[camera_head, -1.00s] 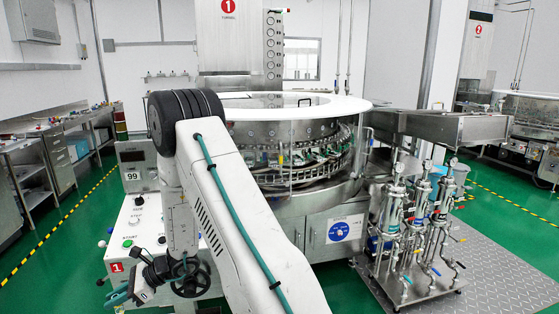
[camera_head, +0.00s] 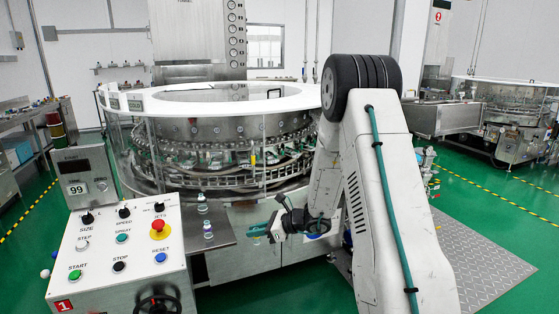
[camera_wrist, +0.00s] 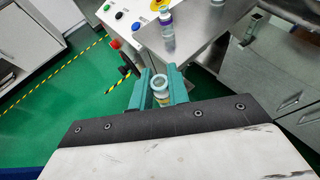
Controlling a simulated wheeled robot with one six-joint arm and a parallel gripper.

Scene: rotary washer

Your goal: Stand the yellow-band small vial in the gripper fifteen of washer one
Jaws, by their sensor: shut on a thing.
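My gripper (camera_head: 258,231) is in front of washer one (camera_head: 262,132), at the right of its small side shelf. In the wrist view, its teal fingers (camera_wrist: 159,88) are shut on a small vial (camera_wrist: 160,97) with a pale ring-shaped top. A hint of yellow shows low on the vial. The washer's ring of metal grippers (camera_head: 215,160) runs round under the white rim. A small yellow mark (camera_head: 253,160) shows at the ring's front. I cannot read which washer gripper is fifteen.
The control console (camera_head: 118,245), marked 1, stands at the front left. A second washer (camera_head: 510,110) stands at the far right.

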